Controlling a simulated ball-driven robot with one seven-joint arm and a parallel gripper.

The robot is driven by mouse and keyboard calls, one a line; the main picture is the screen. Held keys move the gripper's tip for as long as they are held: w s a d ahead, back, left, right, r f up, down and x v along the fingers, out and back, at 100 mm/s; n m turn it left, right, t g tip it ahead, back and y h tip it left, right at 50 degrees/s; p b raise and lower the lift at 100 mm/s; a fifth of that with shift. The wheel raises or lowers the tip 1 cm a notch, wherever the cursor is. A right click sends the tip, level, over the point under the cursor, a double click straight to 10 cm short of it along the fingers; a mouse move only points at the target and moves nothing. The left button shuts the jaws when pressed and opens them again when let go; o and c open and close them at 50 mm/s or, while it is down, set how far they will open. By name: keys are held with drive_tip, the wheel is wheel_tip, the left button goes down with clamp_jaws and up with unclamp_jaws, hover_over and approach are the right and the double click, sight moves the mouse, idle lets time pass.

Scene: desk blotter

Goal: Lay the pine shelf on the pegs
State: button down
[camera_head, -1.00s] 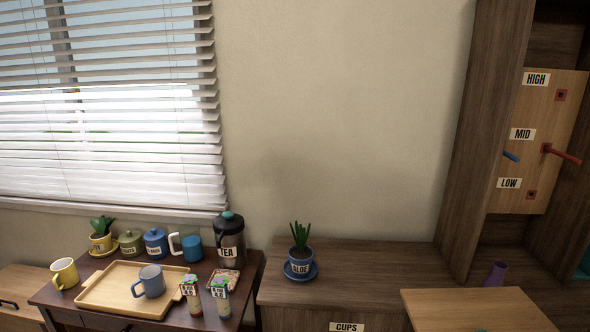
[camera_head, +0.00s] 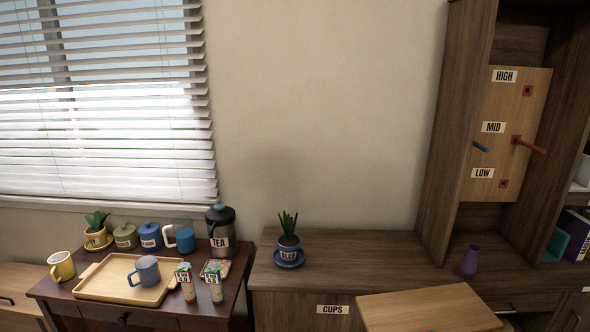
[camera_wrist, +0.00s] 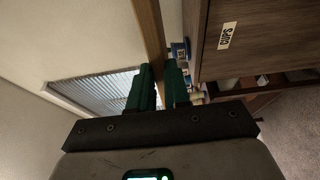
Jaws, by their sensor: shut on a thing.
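The pine shelf (camera_head: 425,312) is a pale flat board at the bottom of the head view, held in front of the dark cabinet. A red peg (camera_head: 530,146) sticks out at the MID level of the pale peg panel (camera_head: 505,105) in the bookcase. A blue peg (camera_head: 481,147) juts from the bookcase's left side. The shelf is apart from both pegs, below and left of them.
A purple vase (camera_head: 469,262) stands below the peg panel on the cabinet top (camera_head: 350,258). An aloe pot (camera_head: 288,243) stands farther left. A side table (camera_head: 60,287) holds a tray (camera_head: 93,281), mugs and jars. The bookcase's tall side wall (camera_head: 455,120) flanks the pegs.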

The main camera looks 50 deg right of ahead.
drive_tip(key=w+a+f+n+y, duration=0.2)
drive_tip(key=w+a, duration=0.4)
drive_tip(key=a, duration=0.6)
drive_tip(key=w+a+f+n+t+y, duration=0.1)
drive_tip(key=w+a+f+n+y, duration=0.1)
drive_tip(key=w+a+f+y, duration=0.2)
drive_tip(key=w+a+f+n+t+y, duration=0.1)
drive_tip(key=w+a+f, duration=0.3)
drive_tip(key=w+a, duration=0.6)
drive_tip(key=a+y, duration=0.1)
drive_tip(key=a, duration=0.9)
drive_tip(key=shift+w+a+f+n+y, duration=0.25)
drive_tip(key=shift+f+n+y, duration=0.05)
drive_tip(key=shift+n+y, duration=0.1)
drive_tip(key=shift+s, duration=0.1)
